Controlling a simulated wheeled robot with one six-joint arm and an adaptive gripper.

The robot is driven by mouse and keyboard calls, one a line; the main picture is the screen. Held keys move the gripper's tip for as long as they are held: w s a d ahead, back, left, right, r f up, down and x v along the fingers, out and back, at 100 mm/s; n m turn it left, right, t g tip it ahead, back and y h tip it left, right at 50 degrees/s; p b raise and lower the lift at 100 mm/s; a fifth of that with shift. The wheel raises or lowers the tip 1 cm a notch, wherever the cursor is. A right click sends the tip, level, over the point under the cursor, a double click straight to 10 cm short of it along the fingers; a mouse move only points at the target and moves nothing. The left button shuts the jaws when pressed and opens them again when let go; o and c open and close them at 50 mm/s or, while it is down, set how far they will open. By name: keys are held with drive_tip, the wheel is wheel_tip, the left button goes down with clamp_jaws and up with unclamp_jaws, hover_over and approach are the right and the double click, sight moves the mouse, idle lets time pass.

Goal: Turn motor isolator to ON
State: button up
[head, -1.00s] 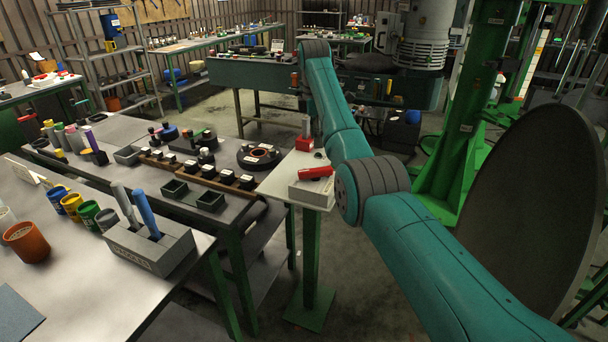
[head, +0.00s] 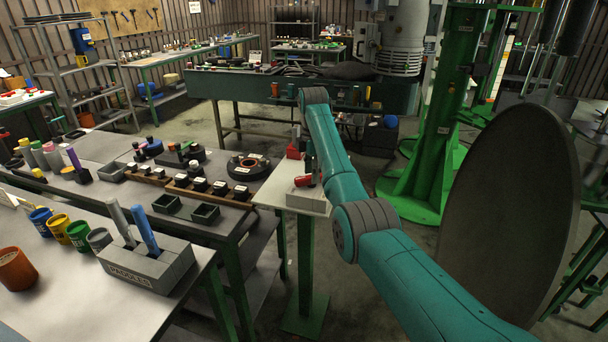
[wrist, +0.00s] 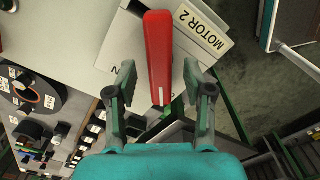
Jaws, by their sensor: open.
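The motor isolator is a pale box (wrist: 128,48) with a red handle (wrist: 158,58) and a "MOTOR 2" label (wrist: 201,29) in the wrist view. My gripper (wrist: 160,90) is open, one finger on each side of the handle's near part, with gaps to both. I cannot tell how deep the fingers reach. A letter "N" shows left of the handle; the rest of the marking is hidden. In the head view the red handle (head: 303,181) is on the small green-legged stand (head: 283,188), and my arm partly covers it.
A second red piece (head: 293,152) stands farther back on the stand. A workbench (head: 238,212) with trays and dark round parts is at left. A PADDLES block (head: 146,264) sits on the nearer bench. A large dark disc (head: 510,215) is at right. Floor is clear around the stand.

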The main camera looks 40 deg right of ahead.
drive_tip(key=shift+f, duration=0.35)
clamp_jaws()
drive_tip(key=shift+m, duration=0.3)
drive_tip(key=m, duration=0.3)
drive_tip(key=shift+m, duration=1.8)
